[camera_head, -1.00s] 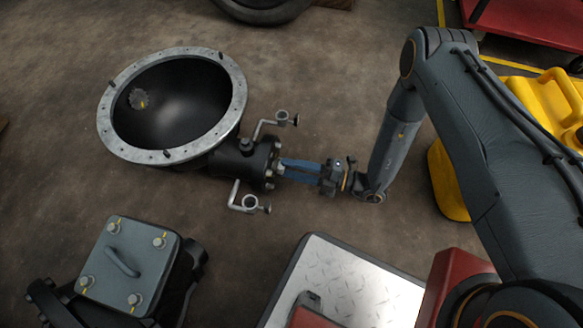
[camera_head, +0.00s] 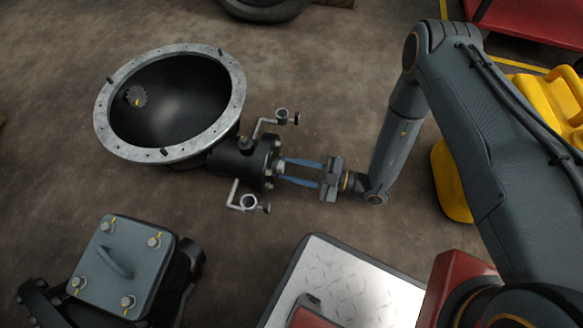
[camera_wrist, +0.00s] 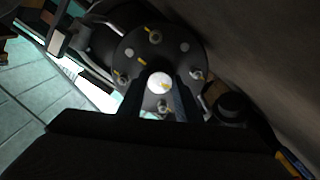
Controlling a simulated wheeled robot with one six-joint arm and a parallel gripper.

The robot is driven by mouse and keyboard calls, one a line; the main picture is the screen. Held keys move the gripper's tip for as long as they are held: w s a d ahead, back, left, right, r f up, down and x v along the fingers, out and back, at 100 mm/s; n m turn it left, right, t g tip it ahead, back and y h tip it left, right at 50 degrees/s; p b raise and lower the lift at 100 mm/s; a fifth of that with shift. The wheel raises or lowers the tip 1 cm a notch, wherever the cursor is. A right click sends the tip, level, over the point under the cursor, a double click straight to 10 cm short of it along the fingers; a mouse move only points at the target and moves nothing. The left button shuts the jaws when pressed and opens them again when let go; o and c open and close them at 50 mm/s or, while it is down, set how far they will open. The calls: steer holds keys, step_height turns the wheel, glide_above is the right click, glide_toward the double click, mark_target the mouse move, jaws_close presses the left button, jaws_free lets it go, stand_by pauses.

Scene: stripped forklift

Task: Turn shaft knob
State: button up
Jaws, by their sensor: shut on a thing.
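The shaft knob (camera_head: 281,168) is a small light metal piece at the centre of the dark round flange (camera_head: 269,162) on the side of the black housing. In the wrist view it shows as a bright white disc (camera_wrist: 159,83) between my fingertips, with bolts marked in yellow on the flange around it. My gripper (camera_head: 287,171) reaches it from the right with two long blue fingers. The fingers are shut on the knob, one on each side of it. Part of the knob is hidden by the fingertips.
A large open bowl-shaped housing with a grey rim (camera_head: 232,112) adjoins the flange. Bent metal brackets stick out above (camera_head: 268,122) and below (camera_head: 236,195) it. A square lidded unit (camera_head: 118,262), a tread-plate platform (camera_head: 345,280) and a yellow container (camera_head: 450,180) stand around bare floor.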

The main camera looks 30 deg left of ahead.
steer(key=shift+m, duration=0.3)
steer(key=o, duration=1)
steer(key=shift+o, duration=0.2)
steer(key=shift+p+v, duration=1.15)
steer(key=shift+v, duration=2.75)
